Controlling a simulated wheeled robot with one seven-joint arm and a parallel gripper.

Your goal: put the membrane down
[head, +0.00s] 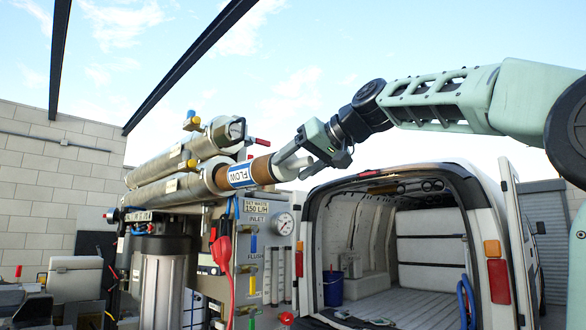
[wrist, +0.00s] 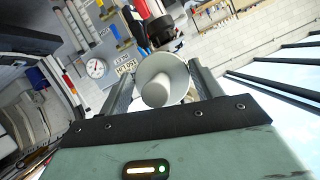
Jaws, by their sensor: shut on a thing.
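The membrane (head: 262,170) is a brown cylinder with a white FLOW label and a pale end. It juts from the open mouth of the lower steel tube (head: 190,184), roughly in line with it; how much is inside is hidden. My gripper (head: 293,163) is shut on its outer end. In the wrist view the membrane's white round end (wrist: 170,72), with a central stub, lies between the two fingers of my gripper (wrist: 160,88). The rest of the membrane is mostly hidden behind this end.
Another steel tube (head: 185,150) lies just above. A white van (head: 480,215) stands open at the right, with a blue bucket (head: 333,289) inside. Its cargo floor looks mostly clear.

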